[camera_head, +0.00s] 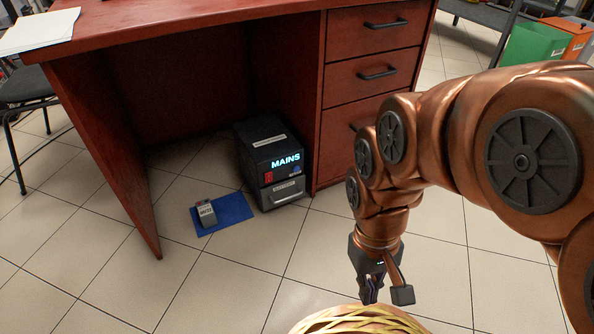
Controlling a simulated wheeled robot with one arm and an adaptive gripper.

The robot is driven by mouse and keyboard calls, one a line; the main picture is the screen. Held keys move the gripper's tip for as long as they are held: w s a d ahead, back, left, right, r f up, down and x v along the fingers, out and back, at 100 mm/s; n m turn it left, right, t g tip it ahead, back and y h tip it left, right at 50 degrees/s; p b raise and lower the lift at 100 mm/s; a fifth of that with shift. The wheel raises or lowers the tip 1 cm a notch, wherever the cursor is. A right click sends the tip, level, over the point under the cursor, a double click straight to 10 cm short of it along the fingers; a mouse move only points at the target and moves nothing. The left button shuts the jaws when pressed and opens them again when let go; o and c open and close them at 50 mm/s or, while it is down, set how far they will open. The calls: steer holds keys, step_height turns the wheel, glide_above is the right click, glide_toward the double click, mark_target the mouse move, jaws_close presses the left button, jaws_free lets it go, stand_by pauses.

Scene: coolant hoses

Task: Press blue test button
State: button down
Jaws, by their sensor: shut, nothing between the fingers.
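A black box with a lit "MAINS" display (286,160) stands on the floor under the desk, against the inner side of its drawer column. A red part shows on its front, left of and below the lettering. A small bluish patch (297,171) shows below the lettering on the right; it is too small to tell whether it is the blue test button. My gripper (370,292) points down at the lower middle, in front of and to the right of the box and well apart from it. Its fingers are shut and hold nothing.
A blue mat (236,208) lies left of the box, with a small grey labelled object (206,214) on it. The red-brown desk (200,40) overhangs the box. A woven yellow-banded basket (355,322) is at the bottom edge. Tiled floor before the box is clear.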

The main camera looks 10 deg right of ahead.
stand_by(0.9)
step_height(320, 180, up, 13)
steer(key=s+p, duration=0.2)
steer(key=p, duration=1)
steer(key=shift+s+g+p, duration=0.3)
steer(key=shift+s+g, duration=0.1)
